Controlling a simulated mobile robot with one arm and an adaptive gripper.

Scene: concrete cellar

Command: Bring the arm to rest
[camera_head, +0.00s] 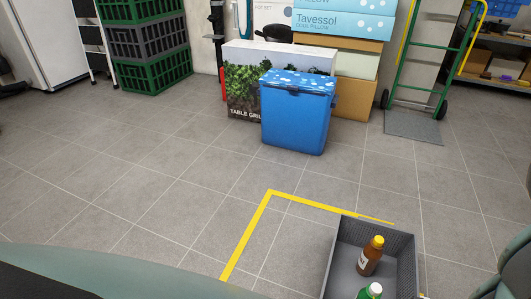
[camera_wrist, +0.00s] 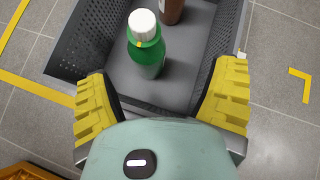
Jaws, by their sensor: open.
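My gripper (camera_wrist: 164,78) is open in the wrist view, its two yellow ribbed fingers spread wide with nothing held. A green bottle (camera_wrist: 147,58) with a white cap stands upright in a grey crate (camera_wrist: 85,48), ahead of the gap between the fingers and apart from both. Behind it stands a brown bottle (camera_wrist: 171,10), cut off by the top edge. In the head view, the crate (camera_head: 346,240) shows the brown bottle (camera_head: 370,258) with a yellow cap, and the green bottle (camera_head: 371,291) at the bottom edge. My gripper is not visible there.
Yellow tape (camera_head: 245,232) marks the floor around the crate. A blue cooler (camera_head: 297,113) stands before a table-grill box (camera_head: 240,95) and stacked boxes (camera_head: 355,98). A green hand truck (camera_head: 420,75) is at the right, stacked crates (camera_head: 150,46) at the left. The middle floor is clear.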

